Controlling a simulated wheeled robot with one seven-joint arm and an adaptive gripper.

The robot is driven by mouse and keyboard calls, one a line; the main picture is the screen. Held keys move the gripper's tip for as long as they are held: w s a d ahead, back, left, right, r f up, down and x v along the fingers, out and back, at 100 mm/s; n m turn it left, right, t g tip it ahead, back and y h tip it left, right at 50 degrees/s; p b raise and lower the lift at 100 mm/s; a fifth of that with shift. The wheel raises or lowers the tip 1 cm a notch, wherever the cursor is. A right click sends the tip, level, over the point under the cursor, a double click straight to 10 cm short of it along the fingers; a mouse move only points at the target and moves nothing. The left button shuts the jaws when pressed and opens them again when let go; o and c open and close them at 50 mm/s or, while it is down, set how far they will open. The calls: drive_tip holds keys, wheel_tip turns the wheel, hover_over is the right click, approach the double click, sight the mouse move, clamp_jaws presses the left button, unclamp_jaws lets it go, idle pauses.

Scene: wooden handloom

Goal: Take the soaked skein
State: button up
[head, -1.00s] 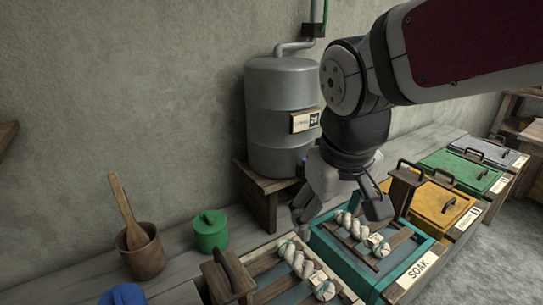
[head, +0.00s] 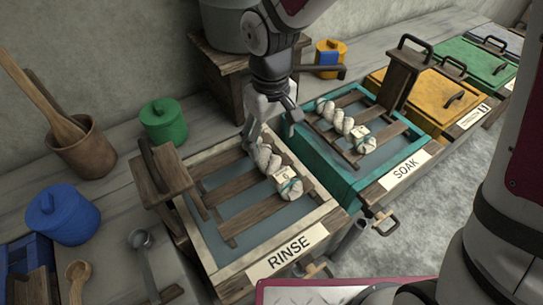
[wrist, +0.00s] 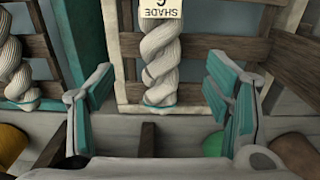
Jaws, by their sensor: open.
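A cream twisted skein (head: 267,158) with teal ties lies on the wooden slats of the vat marked RINSE (head: 200,240). A second such skein (head: 345,125) lies on the slats of the teal vat marked SOAK (head: 317,165). My gripper (head: 270,122) is open and empty above the far end of the skein in the RINSE vat. In the wrist view that skein (wrist: 160,65) runs between my spread fingers (wrist: 161,90), touching neither; its tag (wrist: 161,8) reads SHADE 6. The SOAK skein (wrist: 15,75) shows at the left edge.
A wooden handled block (head: 162,180) stands at the RINSE vat's left, another (head: 405,75) beside the SOAK vat. A grey tank on a wooden stand (head: 225,68) is behind my gripper. Green (head: 163,122) and blue (head: 62,212) pots and a mortar (head: 85,155) stand left.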

sight(269, 158)
drive_tip(key=f+b, duration=0.1)
drive_tip(key=f, duration=0.8)
drive_tip(key=shift+w+a+b, duration=0.15)
drive_tip(key=shift+a+b, duration=0.05)
drive_tip(key=shift+b, duration=0.2)
drive_tip(key=shift+r, duration=0.1)
drive_tip(key=c, duration=1.4)
drive_tip(key=shift+o, duration=0.2)
